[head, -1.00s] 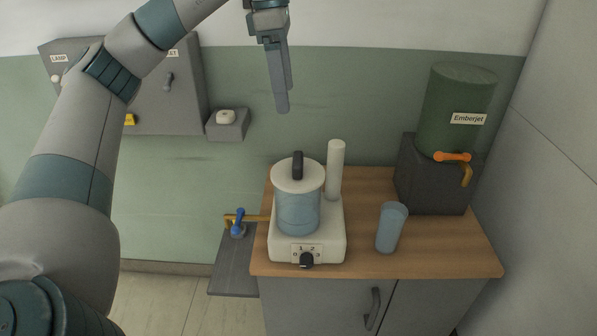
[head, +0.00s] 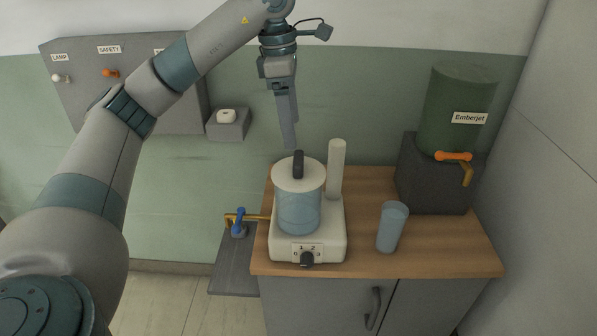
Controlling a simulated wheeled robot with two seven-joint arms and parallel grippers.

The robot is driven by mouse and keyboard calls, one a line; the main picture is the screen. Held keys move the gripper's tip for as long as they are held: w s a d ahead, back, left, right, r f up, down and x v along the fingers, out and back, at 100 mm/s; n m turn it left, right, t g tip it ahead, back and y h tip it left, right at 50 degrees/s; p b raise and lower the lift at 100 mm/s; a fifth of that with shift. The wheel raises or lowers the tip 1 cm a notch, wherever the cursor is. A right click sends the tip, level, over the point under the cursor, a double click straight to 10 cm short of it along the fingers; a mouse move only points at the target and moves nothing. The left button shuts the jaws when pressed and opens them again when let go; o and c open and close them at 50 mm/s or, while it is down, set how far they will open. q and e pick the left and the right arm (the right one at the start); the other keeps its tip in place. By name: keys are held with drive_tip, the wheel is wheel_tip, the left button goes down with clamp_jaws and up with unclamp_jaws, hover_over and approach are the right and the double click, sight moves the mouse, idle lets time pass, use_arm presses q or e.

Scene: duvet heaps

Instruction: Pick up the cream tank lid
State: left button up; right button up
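The cream tank lid (head: 287,177) sits on top of a clear bluish tank (head: 299,212). A dark upright handle (head: 298,164) stands at the middle of the lid. The tank stands on a cream base (head: 329,240) with a dark knob on its front. My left gripper (head: 289,146) points down just above the lid handle, its tips near the handle's top in the picture. Its fingers overlap in this view, so I cannot tell how far apart they are. My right gripper is not in view.
A white cylinder (head: 336,169) stands right behind the tank. A blue cup (head: 392,228) stands on the wooden counter (head: 440,244). A green "Emberjet" barrel (head: 459,108) with an orange-handled tap is at the right. A blue-handled valve (head: 238,226) is at the left.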

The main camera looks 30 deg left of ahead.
sight(298, 157)
use_arm(q)
wheel_tip(298, 157, down, 3)
drive_tip(key=shift+w+d+f+p, duration=0.1)
drive_tip(key=shift+d+p, duration=0.05)
drive_tip(key=shift+p, duration=0.2)
drive_tip(key=shift+f, duration=0.4)
drive_tip(key=shift+w+d+f+p, duration=0.1)
drive_tip(key=shift+d+f+p, duration=0.05)
drive_tip(key=shift+f+p, duration=0.25)
drive_tip(key=f, duration=0.1)
drive_tip(key=f+p, duration=0.2)
drive_tip(key=shift+w+d+f, duration=0.15)
drive_tip(key=shift+d+f, duration=0.2)
drive_tip(key=shift+f, duration=0.35)
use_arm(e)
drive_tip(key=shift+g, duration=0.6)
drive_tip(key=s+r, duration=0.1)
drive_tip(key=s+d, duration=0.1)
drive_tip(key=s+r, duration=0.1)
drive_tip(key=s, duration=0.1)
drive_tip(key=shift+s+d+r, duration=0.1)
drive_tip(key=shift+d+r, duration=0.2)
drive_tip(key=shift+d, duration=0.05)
use_arm(q)
drive_tip(key=shift+c, duration=0.4)
